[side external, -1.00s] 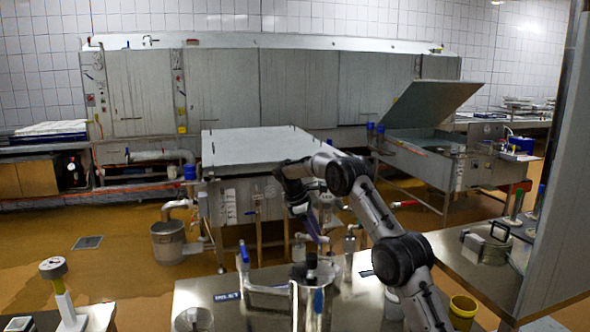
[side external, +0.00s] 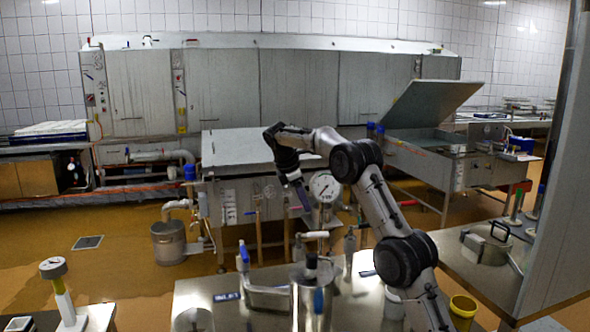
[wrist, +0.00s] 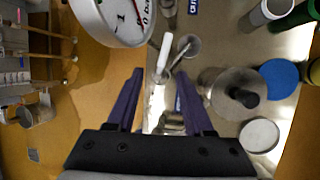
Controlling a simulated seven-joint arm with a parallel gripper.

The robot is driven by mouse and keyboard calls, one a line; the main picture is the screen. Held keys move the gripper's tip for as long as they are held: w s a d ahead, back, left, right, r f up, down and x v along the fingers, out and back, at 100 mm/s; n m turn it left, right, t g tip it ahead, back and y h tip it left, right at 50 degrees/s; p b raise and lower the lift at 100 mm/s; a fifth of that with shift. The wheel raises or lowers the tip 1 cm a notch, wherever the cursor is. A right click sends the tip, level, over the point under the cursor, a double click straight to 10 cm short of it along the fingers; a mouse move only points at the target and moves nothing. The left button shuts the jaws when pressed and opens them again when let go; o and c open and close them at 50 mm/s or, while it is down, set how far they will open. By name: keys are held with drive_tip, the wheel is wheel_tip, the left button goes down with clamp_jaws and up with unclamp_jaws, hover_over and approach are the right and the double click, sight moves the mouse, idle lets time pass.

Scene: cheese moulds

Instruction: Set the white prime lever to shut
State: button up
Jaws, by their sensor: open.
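The white prime lever (side external: 317,234) lies roughly level below a round pressure gauge (side external: 324,187) at the far edge of the steel bench. In the wrist view the white lever (wrist: 164,53) points away from me, just beyond and between my fingertips. My gripper (side external: 304,203) hangs tilted above and left of the lever, beside the gauge. In the wrist view my gripper (wrist: 160,74) has its two purple fingers spread with nothing held. The gauge (wrist: 118,18) is cut off at the top there. Part of the valve under the lever is hard to make out.
A lidded steel pot (side external: 312,295) stands in front of the lever on the bench (side external: 205,290). A blue-handled valve (side external: 244,255) is to the left. A yellow cup (side external: 462,308) is at right.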

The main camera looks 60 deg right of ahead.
drive_tip(key=a+r+t, duration=0.2)
drive_tip(key=a+r, duration=0.5)
drive_tip(key=r, duration=0.3)
drive_tip(key=s+a+r+t, duration=0.1)
drive_tip(key=s+a+r, duration=0.1)
drive_tip(key=a, duration=0.3)
drive_tip(key=s+a+r+n+t, duration=0.1)
drive_tip(key=s+a+r, duration=0.2)
drive_tip(key=s+a, duration=0.2)
drive_tip(key=shift+a, duration=0.45)
